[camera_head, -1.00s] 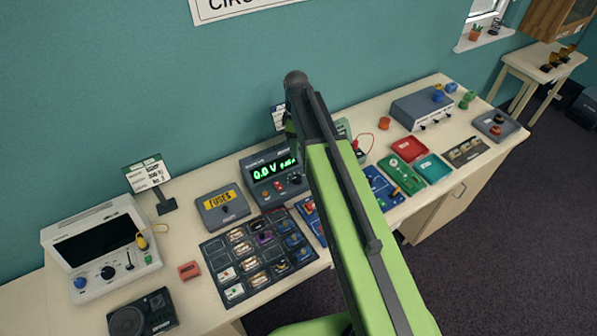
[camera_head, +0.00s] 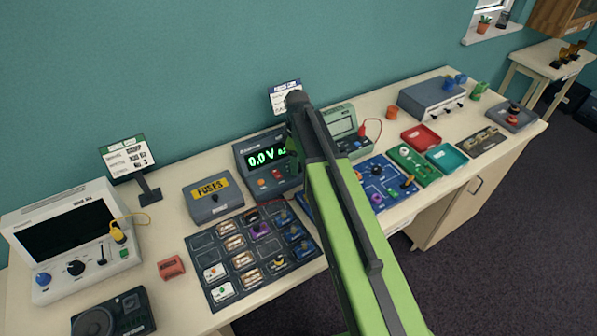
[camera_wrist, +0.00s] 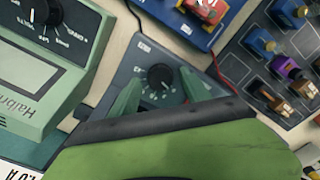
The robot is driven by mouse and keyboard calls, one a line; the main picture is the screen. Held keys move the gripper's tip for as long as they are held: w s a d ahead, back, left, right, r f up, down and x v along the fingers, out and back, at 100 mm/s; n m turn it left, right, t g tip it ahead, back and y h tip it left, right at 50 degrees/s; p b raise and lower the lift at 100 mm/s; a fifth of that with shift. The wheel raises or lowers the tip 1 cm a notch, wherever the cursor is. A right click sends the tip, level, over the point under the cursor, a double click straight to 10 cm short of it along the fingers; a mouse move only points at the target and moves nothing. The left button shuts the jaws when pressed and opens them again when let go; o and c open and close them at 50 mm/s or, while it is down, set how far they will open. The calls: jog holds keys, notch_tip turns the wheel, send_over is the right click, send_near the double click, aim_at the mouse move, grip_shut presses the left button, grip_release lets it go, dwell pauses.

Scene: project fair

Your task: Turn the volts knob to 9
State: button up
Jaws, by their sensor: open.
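The power supply (camera_head: 262,166) is a dark grey box at the back of the bench. Its green display (camera_head: 267,158) reads 0.0 V, with the right end cut off by my arm. In the wrist view, a black round knob (camera_wrist: 159,77) with printed marks around it sits on the grey panel (camera_wrist: 140,62). My gripper (camera_wrist: 160,80) is open, with one green finger on each side of this knob. Whether the fingers touch it, I cannot tell. The lettering is too small to read surely. In the head view, my arm hides the knob and the fingertips.
A green meter (camera_head: 343,130) with its own dial stands to the right of the supply. A grey fuses box (camera_head: 212,196) stands to the left. A dark parts tray (camera_head: 205,256) lies in front, and a blue circuit board (camera_head: 365,168) lies to the right.

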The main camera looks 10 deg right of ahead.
jog(key=shift+f, duration=0.1)
grip_shut()
dwell(0.3)
jog(key=shift+m, duration=0.3)
jog(key=m, duration=1)
jog(key=shift+m, duration=0.4)
jog(key=m, duration=1.2)
jog(key=shift+m, duration=0.3)
